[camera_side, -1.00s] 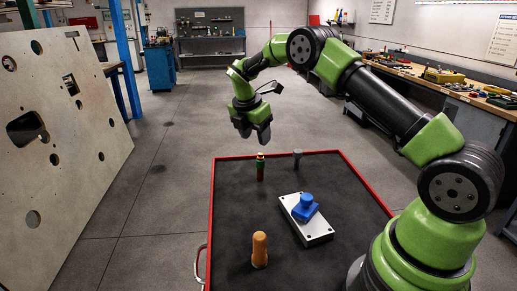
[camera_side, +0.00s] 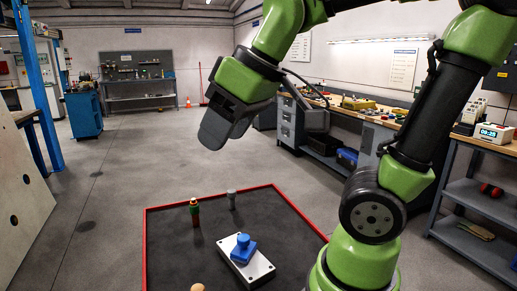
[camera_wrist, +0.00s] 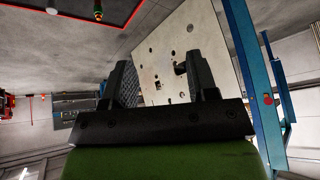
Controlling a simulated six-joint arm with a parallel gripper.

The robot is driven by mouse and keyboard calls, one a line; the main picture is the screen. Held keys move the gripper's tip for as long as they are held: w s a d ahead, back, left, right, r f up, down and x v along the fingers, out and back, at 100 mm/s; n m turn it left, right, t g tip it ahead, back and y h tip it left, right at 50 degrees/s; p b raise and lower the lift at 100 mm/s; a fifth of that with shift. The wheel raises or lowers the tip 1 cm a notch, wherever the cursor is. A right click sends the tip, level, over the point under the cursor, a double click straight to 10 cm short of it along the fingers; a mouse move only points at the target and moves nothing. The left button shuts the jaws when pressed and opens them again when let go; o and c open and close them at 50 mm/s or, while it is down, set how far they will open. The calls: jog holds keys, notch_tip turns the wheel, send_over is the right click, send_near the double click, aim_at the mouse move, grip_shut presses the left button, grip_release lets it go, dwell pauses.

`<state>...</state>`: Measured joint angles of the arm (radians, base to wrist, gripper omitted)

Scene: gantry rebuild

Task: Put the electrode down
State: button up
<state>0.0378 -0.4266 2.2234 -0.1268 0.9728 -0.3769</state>
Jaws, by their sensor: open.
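I cannot tell for sure which piece is the electrode. A slim green, red and gold piece (camera_side: 195,212) stands upright on the dark tray (camera_side: 180,260); it also shows at the top of the wrist view (camera_wrist: 98,10). A grey peg (camera_side: 232,200) stands upright to its right. A blue piece (camera_side: 243,248) sits on a pale metal block (camera_side: 256,271) nearer the camera. An orange rounded peg (camera_side: 197,288) is cut off by the bottom edge. My gripper (camera_side: 214,135) is raised well above the tray. In the wrist view its jaws (camera_wrist: 157,68) are apart and empty.
The tray has a red rim (camera_side: 300,214). A large pale panel (camera_side: 22,200) with holes leans at the left; it also appears in the wrist view (camera_wrist: 160,55). Benches line the right wall. The air around my gripper is clear.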

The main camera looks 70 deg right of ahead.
jog(key=s+a+f+m+t+y, duration=0.1)
jog(key=s+a+m, duration=0.1)
jog(key=s+m, duration=0.2)
jog(key=shift+s+f, duration=0.4)
jog(key=shift+s, duration=0.5)
